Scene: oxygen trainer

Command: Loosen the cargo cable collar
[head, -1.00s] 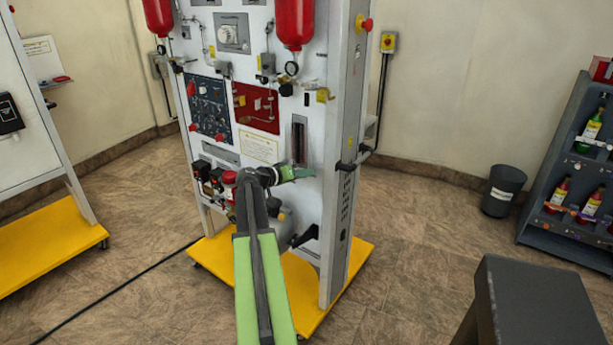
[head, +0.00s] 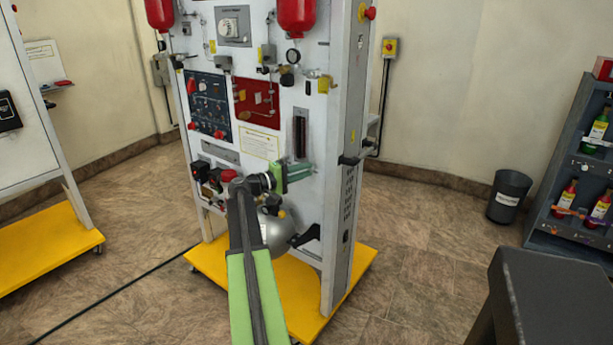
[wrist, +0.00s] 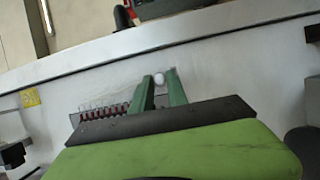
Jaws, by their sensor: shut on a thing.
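My gripper (head: 298,173) reaches the lower front of the white trainer panel (head: 262,172), just below a dark vertical slot (head: 300,135). In the wrist view its two green fingers (wrist: 160,92) point at the panel, with a small white round part (wrist: 160,79) at their tips. The gripper is shut on this part. I cannot tell whether it is the cargo cable collar, as no label is readable. In the head view the fingers and wrist hide the held spot.
A black lever (head: 305,236) and a grey rounded vessel (head: 274,230) sit below my gripper. A red knob (head: 228,176) is to its left. The panel stands on a yellow base (head: 292,292). A dark stool (head: 545,300) is at right front; open floor lies between.

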